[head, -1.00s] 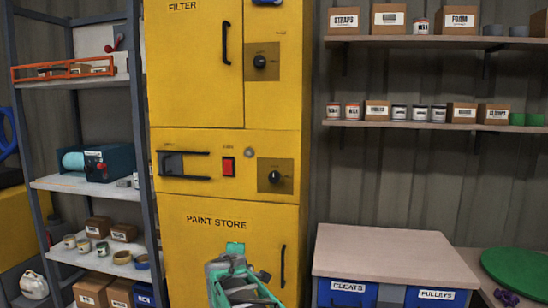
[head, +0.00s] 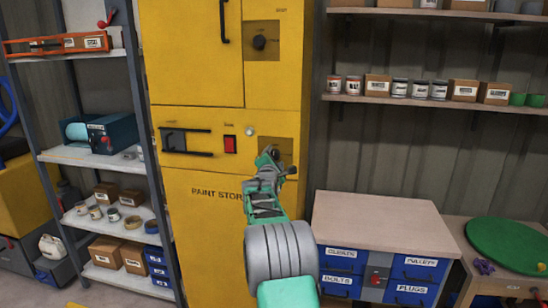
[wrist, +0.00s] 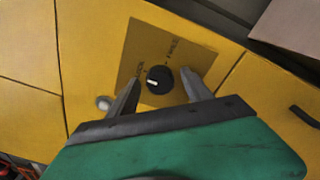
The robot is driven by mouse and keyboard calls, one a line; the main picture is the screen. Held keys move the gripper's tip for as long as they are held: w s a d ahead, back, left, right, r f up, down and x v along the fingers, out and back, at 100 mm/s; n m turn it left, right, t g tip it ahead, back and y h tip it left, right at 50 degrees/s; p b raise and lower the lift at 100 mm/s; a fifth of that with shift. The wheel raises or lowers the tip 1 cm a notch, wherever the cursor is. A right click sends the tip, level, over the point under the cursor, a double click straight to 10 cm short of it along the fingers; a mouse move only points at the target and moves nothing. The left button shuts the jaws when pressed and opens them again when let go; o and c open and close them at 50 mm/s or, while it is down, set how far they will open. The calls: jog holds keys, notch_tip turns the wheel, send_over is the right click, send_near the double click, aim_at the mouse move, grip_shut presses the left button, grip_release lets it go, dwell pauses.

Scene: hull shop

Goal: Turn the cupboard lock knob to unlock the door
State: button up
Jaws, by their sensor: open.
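The yellow cupboard (head: 200,230) stands in the middle of the head view, with "PAINT STORE" lettered on its lower door. A round black knob (wrist: 159,79) with a white mark sits on a brown plate (wrist: 135,60) in the wrist view. My gripper (wrist: 160,88) is open and empty, its fingers to either side of the knob in the picture; I cannot tell whether they touch it. In the head view my gripper (head: 274,160) is in front of the brown plate and hides most of this knob.
A second black knob (head: 260,42) is on the upper door. A red switch (head: 230,144) and a round silver button (head: 249,131) are left of my gripper. A shelf rack (head: 100,155) stands left; a workbench (head: 380,220) with blue drawers stands right.

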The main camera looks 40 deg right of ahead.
grip_shut()
dwell(0.6)
